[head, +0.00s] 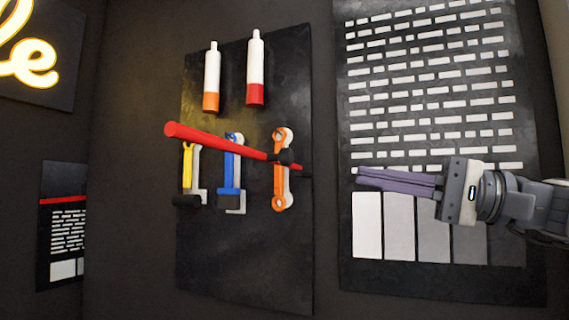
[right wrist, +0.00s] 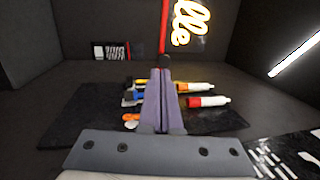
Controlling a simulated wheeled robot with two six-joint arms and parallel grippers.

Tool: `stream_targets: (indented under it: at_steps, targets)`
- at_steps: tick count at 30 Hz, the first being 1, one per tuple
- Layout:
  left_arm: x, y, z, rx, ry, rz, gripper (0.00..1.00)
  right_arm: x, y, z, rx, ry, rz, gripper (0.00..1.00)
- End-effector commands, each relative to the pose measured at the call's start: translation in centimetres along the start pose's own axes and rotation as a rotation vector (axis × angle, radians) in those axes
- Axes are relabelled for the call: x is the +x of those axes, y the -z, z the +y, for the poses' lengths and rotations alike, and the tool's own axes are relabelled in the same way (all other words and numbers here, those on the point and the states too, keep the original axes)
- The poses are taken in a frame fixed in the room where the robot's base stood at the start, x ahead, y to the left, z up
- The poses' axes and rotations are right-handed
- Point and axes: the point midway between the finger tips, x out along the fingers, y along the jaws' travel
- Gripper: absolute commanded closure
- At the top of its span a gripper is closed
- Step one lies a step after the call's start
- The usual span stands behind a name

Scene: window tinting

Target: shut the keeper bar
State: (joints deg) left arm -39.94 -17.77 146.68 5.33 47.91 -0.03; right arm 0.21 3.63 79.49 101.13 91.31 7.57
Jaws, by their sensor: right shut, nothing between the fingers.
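The keeper bar (head: 215,143) is a red bar on the dark tool panel (head: 230,265). My left gripper is not in view.
Yellow (head: 188,165), blue (head: 231,172) and orange (head: 279,180) tools hang behind the bar. Two white bottles, one with an orange base (head: 211,75) and one with a red base (head: 255,75), hang above. A chart board (head: 430,150) is behind my right gripper.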

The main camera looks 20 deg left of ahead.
Motion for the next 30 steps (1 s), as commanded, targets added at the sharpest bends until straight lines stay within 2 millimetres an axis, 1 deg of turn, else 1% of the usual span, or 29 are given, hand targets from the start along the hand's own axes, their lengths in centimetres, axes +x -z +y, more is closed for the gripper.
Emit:
stream_targets:
  at_steps: [1, 5, 12, 18, 21, 24, 30]
  targets:
    - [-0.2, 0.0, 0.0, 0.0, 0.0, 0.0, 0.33, 0.5, -0.2, -0.4, -0.004, 0.008, -0.012, 1.0]
    - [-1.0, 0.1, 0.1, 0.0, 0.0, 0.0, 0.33, 2.4, -0.4, -0.6, -0.003, 0.009, -0.017, 1.0]
    - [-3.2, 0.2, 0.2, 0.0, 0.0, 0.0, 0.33, 7.6, -0.5, -0.8, -0.001, 0.007, -0.017, 1.0]
    - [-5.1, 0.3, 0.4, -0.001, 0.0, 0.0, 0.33, 11.4, -0.5, -0.8, -0.001, 0.006, -0.014, 1.0]
    - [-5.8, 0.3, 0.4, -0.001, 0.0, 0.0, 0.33, 12.7, -0.4, -0.7, -0.001, 0.007, -0.011, 1.0]
    - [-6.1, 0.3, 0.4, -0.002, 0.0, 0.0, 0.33, 13.5, -0.4, -0.5, -0.002, 0.007, -0.01, 1.0]
    - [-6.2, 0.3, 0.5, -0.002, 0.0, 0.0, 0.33, 14.1, -0.4, -0.3, -0.003, 0.007, -0.009, 1.0]
